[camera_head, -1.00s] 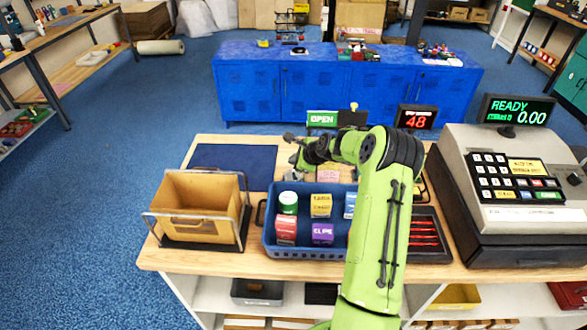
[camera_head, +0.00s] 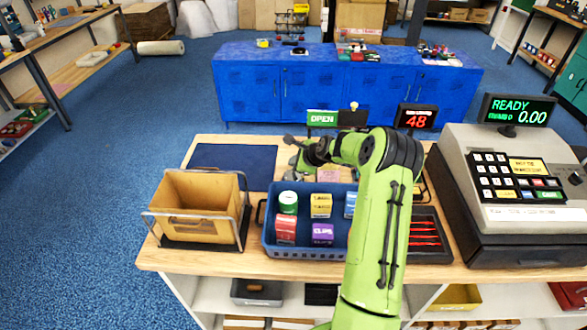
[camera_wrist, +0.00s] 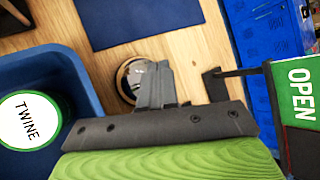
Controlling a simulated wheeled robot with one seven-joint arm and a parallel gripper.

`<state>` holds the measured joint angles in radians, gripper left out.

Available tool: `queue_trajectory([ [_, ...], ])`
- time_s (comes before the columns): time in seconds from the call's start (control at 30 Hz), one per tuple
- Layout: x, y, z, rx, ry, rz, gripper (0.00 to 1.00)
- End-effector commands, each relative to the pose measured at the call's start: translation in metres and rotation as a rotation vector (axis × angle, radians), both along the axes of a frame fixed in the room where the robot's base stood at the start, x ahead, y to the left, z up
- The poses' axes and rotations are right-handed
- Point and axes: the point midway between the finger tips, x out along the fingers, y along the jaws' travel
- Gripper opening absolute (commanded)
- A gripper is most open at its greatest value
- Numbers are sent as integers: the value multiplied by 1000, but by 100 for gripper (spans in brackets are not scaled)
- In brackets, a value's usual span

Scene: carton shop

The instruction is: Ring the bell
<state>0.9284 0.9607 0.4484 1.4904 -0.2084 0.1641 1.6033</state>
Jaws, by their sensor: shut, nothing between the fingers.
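In the wrist view a round, shiny metal bell (camera_wrist: 130,84) with a dark base rim sits on the wooden counter. It is partly hidden behind the fingers of my gripper (camera_wrist: 157,72). The fingers are together and empty, and they overlap the bell's right side in this view. I cannot tell whether they touch it. In the head view my gripper (camera_head: 302,166) is low over the counter, behind the blue basket, and my arm's end hides most of that spot.
The blue basket (camera_head: 268,243) holds several small boxes and a green-lidded twine tub (camera_head: 288,202). A dark blue mat (camera_head: 232,165) lies behind a tan bin (camera_head: 200,200). The OPEN sign (camera_head: 322,118) stands at the back edge. A cash register (camera_head: 510,190) stands right.

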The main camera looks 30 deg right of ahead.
Motion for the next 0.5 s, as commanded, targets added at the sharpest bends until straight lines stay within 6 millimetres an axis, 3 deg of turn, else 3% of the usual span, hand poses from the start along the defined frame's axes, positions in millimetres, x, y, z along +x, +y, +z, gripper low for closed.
queue_trajectory([
  [0.5, 0, 0, -7, 0, 0, 0, 0],
])
